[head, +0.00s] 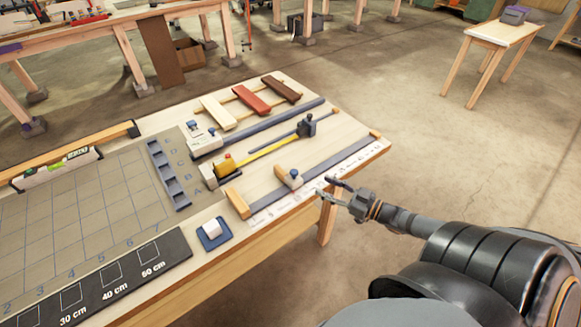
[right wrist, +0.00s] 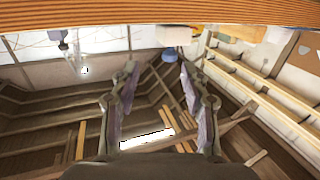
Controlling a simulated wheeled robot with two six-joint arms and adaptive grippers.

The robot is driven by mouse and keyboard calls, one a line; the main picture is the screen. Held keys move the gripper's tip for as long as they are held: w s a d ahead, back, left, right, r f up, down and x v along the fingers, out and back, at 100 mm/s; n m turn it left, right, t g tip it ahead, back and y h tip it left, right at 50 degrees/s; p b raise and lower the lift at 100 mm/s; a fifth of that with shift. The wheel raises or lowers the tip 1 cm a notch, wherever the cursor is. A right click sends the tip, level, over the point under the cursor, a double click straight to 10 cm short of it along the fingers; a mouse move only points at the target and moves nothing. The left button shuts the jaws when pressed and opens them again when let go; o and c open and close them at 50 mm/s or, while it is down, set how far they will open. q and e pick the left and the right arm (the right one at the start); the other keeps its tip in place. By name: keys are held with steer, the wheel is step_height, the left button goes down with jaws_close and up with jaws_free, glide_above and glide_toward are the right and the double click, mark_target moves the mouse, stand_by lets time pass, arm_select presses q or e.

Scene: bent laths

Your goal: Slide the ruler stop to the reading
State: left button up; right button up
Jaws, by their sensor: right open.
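The ruler (head: 336,161) is a long dark grey bar between wooden end blocks, lying slantwise near the table's right edge. A pale strip with small marks (head: 300,196) runs along its near side; I cannot read the numbers. The ruler stop, a small wooden block with a dark grey part (head: 291,178), sits on the bar left of its middle. My right gripper (head: 328,188) is open just off the table's edge, to the right of the stop and apart from it. Its two fingers also show in the right wrist view (right wrist: 159,72), with nothing between them. My left gripper is not in view.
A yellow tape measure (head: 226,162) and a grey rail (head: 260,127) lie behind the ruler. Coloured laths (head: 251,99) lie at the back. A blue tray with a white block (head: 212,231) stands at the front.

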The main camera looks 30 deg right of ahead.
mark_target(294, 171)
steer(key=shift+y, duration=0.5)
steer(key=b+x, duration=0.2)
steer(key=x, duration=0.1)
steer(key=b+x, duration=0.2)
steer(key=x, duration=0.2)
steer(key=a+r+b+x, duration=0.1)
steer(key=b+x, duration=0.1)
steer(key=x, duration=0.1)
steer(key=shift+s+a+r+b, duration=0.1)
steer(key=shift+a+b, duration=0.05)
steer(key=shift+b, duration=0.25)
steer(key=shift+w+a+r, duration=0.1)
steer(key=shift+w, duration=0.2)
steer(key=shift+w+a+r, duration=0.1)
steer(key=shift+w+r, duration=0.05)
steer(key=shift+r, duration=0.05)
jaws_close()
